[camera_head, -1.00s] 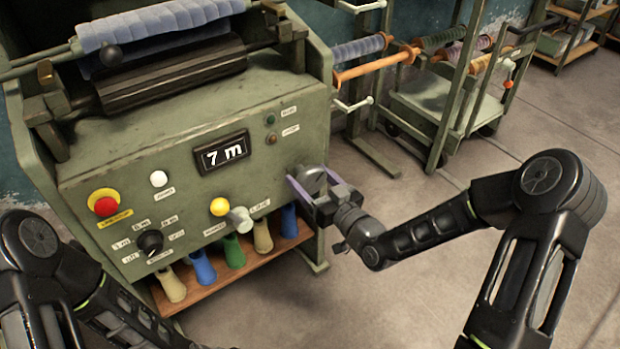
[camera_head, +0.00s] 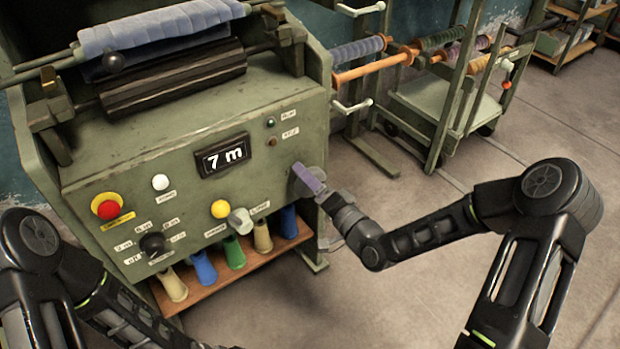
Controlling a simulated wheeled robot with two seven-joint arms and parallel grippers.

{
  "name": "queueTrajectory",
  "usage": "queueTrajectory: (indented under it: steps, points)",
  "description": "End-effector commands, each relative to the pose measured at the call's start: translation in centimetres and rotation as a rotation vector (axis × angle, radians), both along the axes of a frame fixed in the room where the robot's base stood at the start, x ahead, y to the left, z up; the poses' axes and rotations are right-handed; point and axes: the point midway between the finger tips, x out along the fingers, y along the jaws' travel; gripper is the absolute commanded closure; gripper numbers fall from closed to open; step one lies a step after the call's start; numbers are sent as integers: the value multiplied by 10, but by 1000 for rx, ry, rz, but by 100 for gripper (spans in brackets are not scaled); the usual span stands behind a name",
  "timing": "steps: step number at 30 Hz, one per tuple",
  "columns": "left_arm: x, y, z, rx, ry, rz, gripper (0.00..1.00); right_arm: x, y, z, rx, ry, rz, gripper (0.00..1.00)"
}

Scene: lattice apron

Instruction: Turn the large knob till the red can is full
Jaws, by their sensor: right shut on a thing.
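The large knob (camera_head: 297,188) is on the right end of the green machine's front panel. Only a grey edge of it shows behind my gripper. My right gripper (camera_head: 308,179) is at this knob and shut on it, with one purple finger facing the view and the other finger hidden. My left arm comes in at the lower left, but its gripper is not in view. No red can shows. The panel's display (camera_head: 222,156) reads "7 m".
The panel holds a red button (camera_head: 108,208), a white button (camera_head: 160,182), a yellow button (camera_head: 220,209), a black selector (camera_head: 152,243) and a small grey knob (camera_head: 240,221). Coloured spools stand on a shelf (camera_head: 215,280) below. A cart (camera_head: 440,108) stands behind; the floor at right is clear.

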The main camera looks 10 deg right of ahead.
Motion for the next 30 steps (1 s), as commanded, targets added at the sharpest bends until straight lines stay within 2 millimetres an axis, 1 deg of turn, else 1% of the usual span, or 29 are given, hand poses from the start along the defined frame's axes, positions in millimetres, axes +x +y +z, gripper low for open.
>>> queueTrajectory:
  steps: [21, 30]
  points:
    - [-5, -5, 19, -7, 8, -12, 64, 0, -1, -2, 619, 248, -2, 67]
    - [-6, -6, 22, -9, 10, -14, 64, 0, -1, -2, 776, 311, -1, 67]
